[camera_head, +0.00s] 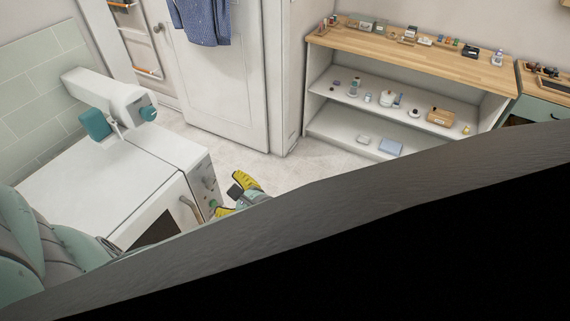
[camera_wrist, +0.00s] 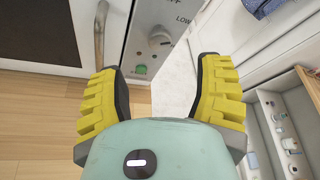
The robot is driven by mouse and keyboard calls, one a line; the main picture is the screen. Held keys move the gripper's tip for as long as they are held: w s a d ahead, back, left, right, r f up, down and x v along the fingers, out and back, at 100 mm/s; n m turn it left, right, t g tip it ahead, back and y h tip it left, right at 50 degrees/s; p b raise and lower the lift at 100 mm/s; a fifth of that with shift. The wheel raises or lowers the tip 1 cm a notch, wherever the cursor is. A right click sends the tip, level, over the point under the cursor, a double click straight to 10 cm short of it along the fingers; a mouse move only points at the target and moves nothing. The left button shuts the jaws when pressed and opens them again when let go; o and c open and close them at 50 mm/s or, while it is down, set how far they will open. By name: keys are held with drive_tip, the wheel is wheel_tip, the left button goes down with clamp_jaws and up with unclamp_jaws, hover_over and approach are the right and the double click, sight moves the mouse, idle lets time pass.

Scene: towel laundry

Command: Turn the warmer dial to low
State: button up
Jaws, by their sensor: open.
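The warmer (camera_head: 105,180) is a white box at the left in the head view, with a grey control panel on its front right edge. In the wrist view the warmer dial (camera_wrist: 159,38) is a round light-grey knob, near the lettering LOW and a partly cut-off label above it. I cannot tell which mark the dial points at. A small green button (camera_wrist: 140,70) sits below it. My gripper (camera_wrist: 158,75) is open and empty, its yellow fingers spread apart. The dial lies beyond the fingertips, between them in the picture, with no visible contact. In the head view my gripper (camera_head: 235,195) is just right of the panel.
A bar handle (camera_wrist: 100,36) stands left of the dial on the warmer's door. A shelf unit (camera_head: 410,55) with small items stands to the right. Open floor (camera_head: 270,172) lies between. A dark foreground surface covers the lower right.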

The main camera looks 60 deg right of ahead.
drive_tip(key=shift+v, duration=1.6)
